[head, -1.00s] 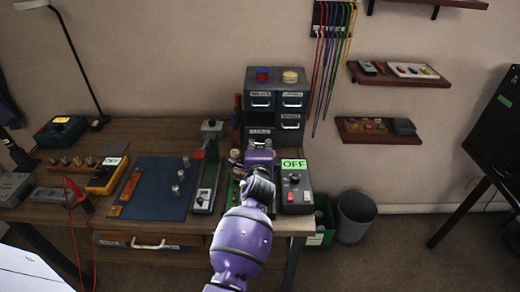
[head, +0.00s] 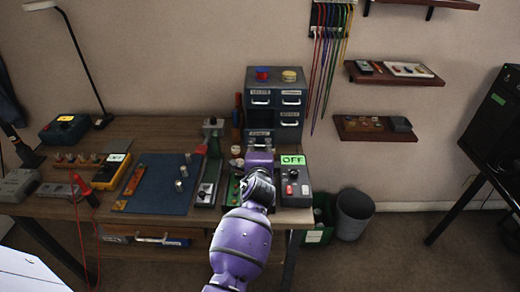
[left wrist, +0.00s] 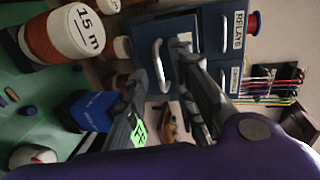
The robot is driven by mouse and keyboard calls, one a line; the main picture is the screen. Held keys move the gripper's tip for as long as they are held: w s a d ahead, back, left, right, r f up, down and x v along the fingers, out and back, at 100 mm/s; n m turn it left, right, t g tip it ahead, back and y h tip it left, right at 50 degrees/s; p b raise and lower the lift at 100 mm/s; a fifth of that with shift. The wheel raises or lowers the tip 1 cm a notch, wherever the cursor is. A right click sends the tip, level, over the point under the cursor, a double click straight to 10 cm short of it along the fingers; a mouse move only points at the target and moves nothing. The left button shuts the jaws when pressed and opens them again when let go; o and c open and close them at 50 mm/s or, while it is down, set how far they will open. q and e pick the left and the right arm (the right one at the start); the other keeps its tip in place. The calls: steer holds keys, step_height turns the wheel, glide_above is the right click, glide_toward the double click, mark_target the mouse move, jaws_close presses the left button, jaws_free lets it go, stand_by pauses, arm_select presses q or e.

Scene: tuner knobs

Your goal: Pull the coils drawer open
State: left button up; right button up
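The drawer cabinet (head: 276,108) stands at the back of the bench. Its lower-left drawer (head: 258,134) has a label too small to read for certain, and my left gripper (head: 259,157) is just in front of it, partly hiding it. In the left wrist view the picture is turned sideways. A dark blue drawer front with a pale bar handle (left wrist: 158,66) lies ahead, its label mostly hidden by a finger. The left fingers (left wrist: 158,68) are spread apart, one on each side of the handle as seen; contact cannot be told. My right gripper is not in view.
The relays drawer (left wrist: 237,30) is in an upper row. A 15 m wire spool (left wrist: 82,33) and a blue box (left wrist: 90,111) are close to the gripper. A control box with an OFF display (head: 294,182) stands right of the arm. The blue mat (head: 160,185) lies left.

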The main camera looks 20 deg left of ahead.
arm_select(q)
steer(key=shift+s, duration=0.1)
steer(key=shift+s+d, duration=0.1)
steer(key=shift+s, duration=0.3)
steer(key=v, duration=1.1)
